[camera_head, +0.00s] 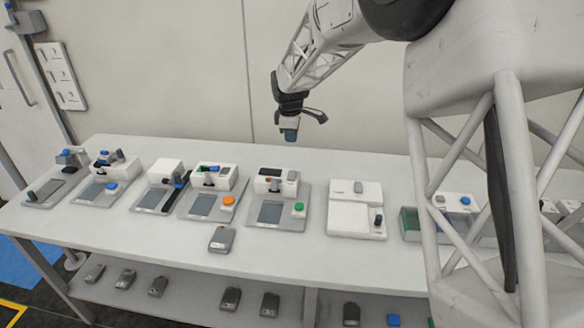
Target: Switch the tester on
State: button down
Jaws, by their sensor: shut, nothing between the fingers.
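Several tester-like devices stand in a row on the white table; I cannot tell which one the task means. One has a green button (298,208) and a dark screen (270,212). To its left, another has an orange button (228,200). Farther left, one has a blue button (111,186). Right of the green-button device is a white device (356,208) with a dark switch-like part at its right. My gripper (290,138) points down, shut and empty, above and behind the green-button device, apart from it.
A loose grey handheld unit (222,239) lies at the front of the table (160,232). More small units lie on the lower shelf (190,300). A wall (190,80) stands behind the table. My arm hides part of the right side.

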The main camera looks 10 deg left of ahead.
aim_at(292, 172)
dwell(0.4)
jog(key=f, duration=0.4)
jog(key=w+f, duration=0.1)
jog(key=f, duration=0.4)
jog(key=w+f, duration=0.1)
jog(key=f, duration=0.4)
dwell(0.4)
